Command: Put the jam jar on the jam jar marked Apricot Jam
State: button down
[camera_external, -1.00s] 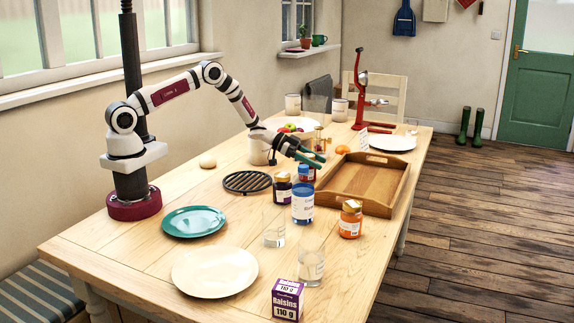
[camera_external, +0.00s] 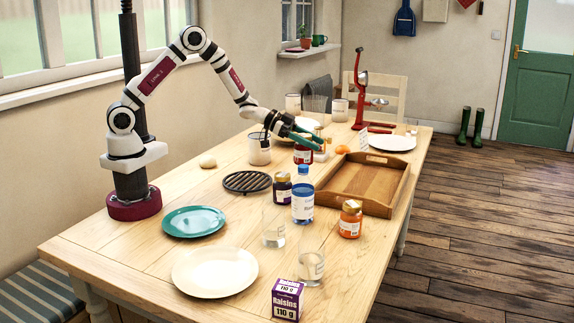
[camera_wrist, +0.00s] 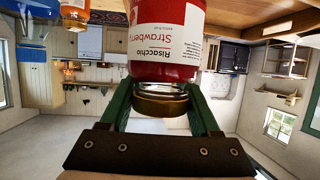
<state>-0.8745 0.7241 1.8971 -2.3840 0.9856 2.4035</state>
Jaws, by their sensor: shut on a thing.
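My gripper (camera_external: 309,141) has green fingers closed around the gold lid of a red jam jar (camera_external: 303,156). In the wrist view the jar (camera_wrist: 166,45) appears upside down in the picture, with a white label reading Risacchio Strawberry. In the outside view it hangs upright above the table, behind the water bottle. An orange jam jar (camera_external: 350,221) with a pale lid stands at the tray's near corner; its label is too small to read. A dark jam jar (camera_external: 282,190) stands left of the bottle. An orange jar (camera_wrist: 75,16) also shows in the wrist view.
The blue-labelled water bottle (camera_external: 302,200) stands between the dark and orange jars. A wooden tray (camera_external: 338,199) lies to the right. Two glasses (camera_external: 273,230), a raisins box (camera_external: 287,300), a cream plate (camera_external: 214,287) and a black trivet (camera_external: 247,181) are nearer or left.

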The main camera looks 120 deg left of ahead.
jog(key=shift+w+d+r, duration=0.1)
jog(key=shift+d+r, duration=0.25)
notch_tip(320, 180, up, 14)
jog(key=w+d+m+h, duration=0.2)
jog(key=w+d, duration=0.4)
jog(key=d, duration=0.4)
jog(key=w+d+m+g+h, duration=0.1)
jog(key=w+d+m+h, duration=0.1)
jog(key=w+d, duration=0.5)
jog(key=w+d+m+h, duration=0.2)
jog(key=w+d+h, duration=0.15)
jog(key=d, duration=0.85)
jog(key=w+a+f, duration=0.4)
jog(key=a+f, duration=0.7)
jog(key=f, duration=0.4)
jog(key=shift+f, duration=0.4)
jog(key=shift+f+y, duration=0.15)
jog(key=shift+y, duration=0.1)
